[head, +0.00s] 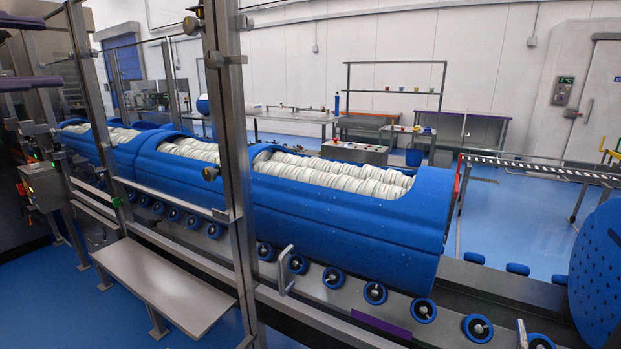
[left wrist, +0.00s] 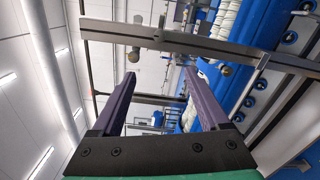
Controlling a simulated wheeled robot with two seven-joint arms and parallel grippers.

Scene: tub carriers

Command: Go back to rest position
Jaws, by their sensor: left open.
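My left gripper (head: 52,54) is at the left edge of the head view, with its purple fingers pointing right and well apart. In the left wrist view both fingers (left wrist: 160,75) are spread with nothing between them. Blue tub carriers (head: 345,225) stand in a row on the roller line, their open tops showing rows of white tubs (head: 335,176). They are beyond a metal guard frame and apart from my left gripper. In the left wrist view a blue carrier (left wrist: 257,40) and white tubs (left wrist: 227,17) show at the upper right. My right gripper is in neither view.
A metal upright (head: 230,165) and a horizontal rail stand between me and the carriers. A metal step (head: 166,285) is in front of the line. A control box (head: 42,185) is at left. A perforated blue disc (head: 597,270) is at right. Blue floor is open behind.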

